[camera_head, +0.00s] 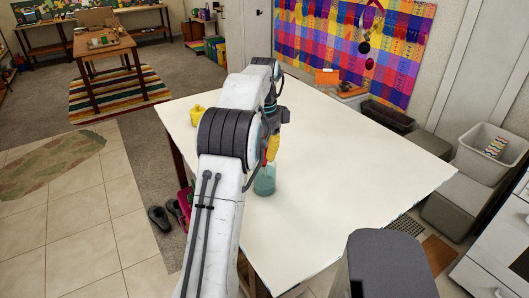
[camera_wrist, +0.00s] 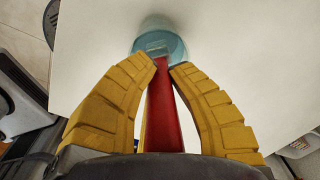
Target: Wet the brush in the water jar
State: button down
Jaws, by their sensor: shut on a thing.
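A clear glass jar with blue-green water (camera_head: 264,181) stands on the white table. It also shows in the wrist view (camera_wrist: 176,46), just beyond my fingertips. My gripper (camera_wrist: 168,66) has yellow padded fingers shut on the red handle of the brush (camera_wrist: 164,112). The brush's far end points at the jar and overlaps it in the wrist view. I cannot tell whether the bristles are inside the jar or in the water. In the head view my gripper (camera_head: 272,150) is directly above the jar, and my arm hides part of the scene.
The white table (camera_head: 350,180) is mostly bare. A yellow object (camera_head: 201,115) lies at its far left edge. An orange item (camera_head: 327,77) is near the far edge. Bins (camera_head: 490,150) stand beyond the right side. Shoes (camera_head: 160,217) lie on the floor at left.

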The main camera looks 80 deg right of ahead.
jog(key=shift+r+p, duration=2.85)
jog(key=shift+r, duration=0.05)
jog(key=shift+s, duration=0.15)
